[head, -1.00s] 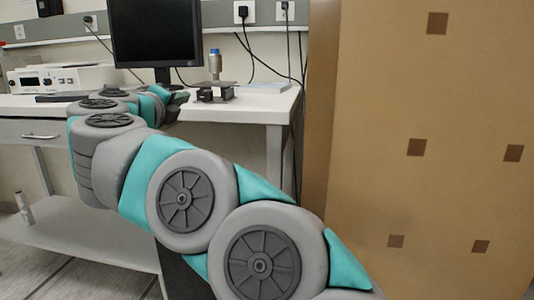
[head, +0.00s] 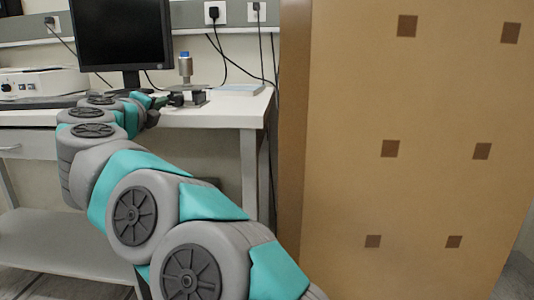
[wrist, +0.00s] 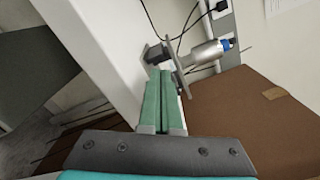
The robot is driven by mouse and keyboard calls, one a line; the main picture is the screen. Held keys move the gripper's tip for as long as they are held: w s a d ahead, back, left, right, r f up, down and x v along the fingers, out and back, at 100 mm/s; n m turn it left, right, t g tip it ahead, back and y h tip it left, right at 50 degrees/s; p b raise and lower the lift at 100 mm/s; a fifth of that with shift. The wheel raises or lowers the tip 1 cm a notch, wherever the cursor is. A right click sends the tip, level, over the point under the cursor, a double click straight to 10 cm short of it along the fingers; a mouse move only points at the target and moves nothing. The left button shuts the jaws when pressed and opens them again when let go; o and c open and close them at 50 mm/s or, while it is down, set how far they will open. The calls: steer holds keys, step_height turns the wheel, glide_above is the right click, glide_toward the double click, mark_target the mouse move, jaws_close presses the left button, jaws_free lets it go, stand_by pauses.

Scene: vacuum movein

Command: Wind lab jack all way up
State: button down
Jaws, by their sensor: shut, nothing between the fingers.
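The lab jack (head: 196,97) stands near the right end of the white table in the head view, small and dark. A silver cylinder with a blue cap (head: 185,66) stands upright on it. In the wrist view the jack's thin plate (wrist: 177,68) and the capped cylinder (wrist: 205,53) appear tilted, just beyond my fingertips. My gripper (wrist: 167,72) is shut and empty, its green fingers side by side and pointing at the jack. They partly hide it; I cannot tell whether they touch it. The knob cannot be made out clearly.
A black monitor (head: 122,38) stands behind my arm on the table (head: 228,110). A pale flat item (head: 243,89) lies right of the jack. A white instrument (head: 40,83) is at left. A tall brown panel (head: 420,110) rises close on the right. Cables hang behind.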

steer(key=shift+w, duration=0.25)
steer(key=shift+d, duration=0.25)
stand_by(0.5)
steer(key=shift+d+r+p, duration=0.15)
steer(key=shift+r+p, duration=0.45)
steer(key=shift+p, duration=0.3)
steer(key=shift+d+r+p, duration=0.25)
steer(key=shift+d+p, duration=0.1)
steer(key=shift+p, duration=0.15)
stand_by(0.4)
steer(key=shift+r, duration=0.15)
steer(key=shift+a+r+p, duration=0.2)
steer(key=shift+r+p, duration=0.05)
steer(key=shift+p, duration=0.3)
steer(key=s+b, duration=0.1)
steer(key=s, duration=0.5)
steer(key=shift+a, duration=0.3)
